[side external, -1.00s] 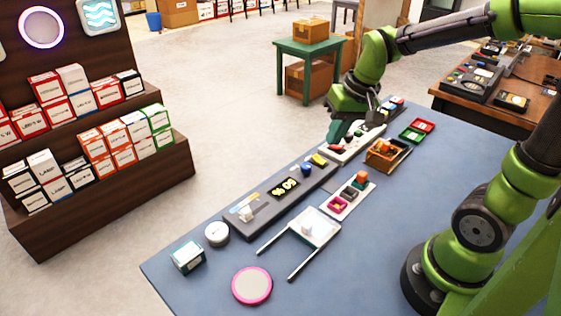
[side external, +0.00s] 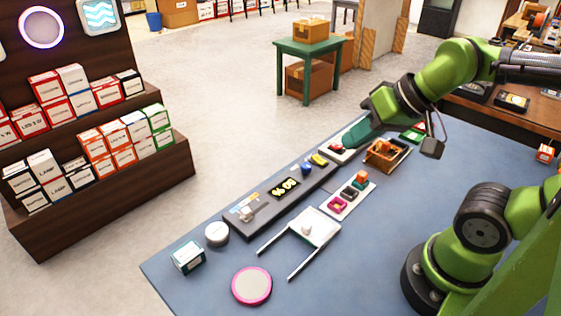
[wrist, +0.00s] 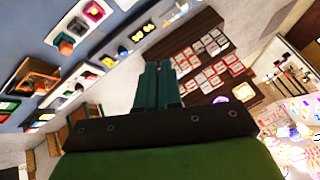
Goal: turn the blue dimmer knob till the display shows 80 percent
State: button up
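The blue dimmer knob (side external: 306,168) sits on the dark control panel (side external: 265,215), between the lit display and a yellow control (side external: 318,159). It also shows small in the wrist view (wrist: 122,50). The display (side external: 285,187) has yellow digits that appear upside down from the side camera; they look like 60 percent, but are too small to be sure. My gripper (side external: 352,139) is beyond the yellow end of the panel, apart from the knob. In the wrist view its teal fingers (wrist: 158,72) lie together, empty.
A white strip with a red part (side external: 337,153) lies beneath my gripper. A wooden tray (side external: 388,154), a white tray of coloured blocks (side external: 351,199) and a white two-legged frame (side external: 318,228) lie right of the panel.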

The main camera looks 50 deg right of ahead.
jog(key=shift+o, duration=1.2)
jog(key=shift+w+d+f, duration=0.1)
jog(key=shift+d+f, duration=0.05)
jog(key=shift+f, duration=0.15)
jog(key=o, duration=0.7)
jog(key=w+d+g, duration=0.1)
jog(key=w, duration=0.1)
jog(key=w+d+f+g, duration=0.1)
jog(key=w, duration=0.1)
jog(key=w+d+g+h, duration=0.1)
jog(key=w, duration=0.2)
jog(key=shift+w+d+f+n, duration=0.1)
jog(key=shift+d+f+n, duration=0.05)
jog(key=shift+f+n, duration=0.2)
jog(key=n+g+h, duration=0.1)
jog(key=n+g, duration=0.3)
jog(key=n, duration=0.4)
send_over(308, 165)
notch_tip(308, 165, down, 2)
notch_tip(308, 165, down, 17)
jog(key=shift+r, duration=0.2)
jog(key=c, duration=1.1)
